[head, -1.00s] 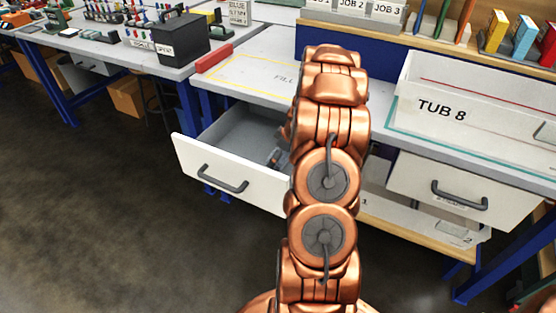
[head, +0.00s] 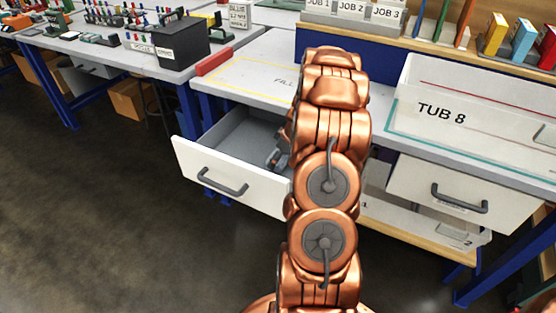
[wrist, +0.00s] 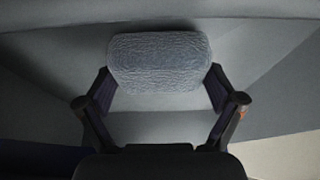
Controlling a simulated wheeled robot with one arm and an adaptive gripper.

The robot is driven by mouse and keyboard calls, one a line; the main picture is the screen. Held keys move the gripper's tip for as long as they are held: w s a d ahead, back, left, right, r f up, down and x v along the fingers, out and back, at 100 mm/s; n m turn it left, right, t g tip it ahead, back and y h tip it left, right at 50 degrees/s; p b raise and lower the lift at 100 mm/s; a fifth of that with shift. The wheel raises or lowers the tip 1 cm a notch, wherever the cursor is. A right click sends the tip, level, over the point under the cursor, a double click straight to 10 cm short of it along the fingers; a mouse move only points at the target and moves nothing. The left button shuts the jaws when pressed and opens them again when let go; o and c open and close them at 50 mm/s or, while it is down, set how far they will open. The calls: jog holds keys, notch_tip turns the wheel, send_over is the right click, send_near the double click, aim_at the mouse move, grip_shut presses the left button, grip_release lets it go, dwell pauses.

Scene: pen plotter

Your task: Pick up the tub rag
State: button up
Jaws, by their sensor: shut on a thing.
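The tub rag (wrist: 160,62) is a grey-blue, rough-textured cloth, seen in the wrist view. My gripper (wrist: 160,78) is shut on it, with one dark finger at each side of the rag. Grey drawer surfaces show behind and below the rag. In the head view, a small part of my gripper (head: 277,158) shows inside the open left drawer (head: 238,135), beside my copper arm. The rag itself is hidden there by my arm and the drawer.
The drawer's white front (head: 230,178) with its dark handle stands out below the bench top (head: 265,75). A white tub marked TUB 8 (head: 470,115) sits on the bench at right. A second drawer (head: 465,190) is below it. A red block (head: 213,60) lies at the bench's left edge.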

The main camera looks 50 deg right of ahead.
jog(key=r, duration=0.1)
jog(key=w+r, duration=0.1)
jog(key=shift+a+r, duration=0.2)
jog(key=shift+r, duration=0.15)
jog(key=w+a, duration=0.2)
jog(key=w, duration=0.3)
jog(key=w+a, duration=0.2)
jog(key=w, duration=0.3)
jog(key=w+a, duration=0.2)
jog(key=w, duration=0.3)
jog(key=shift+w, duration=0.4)
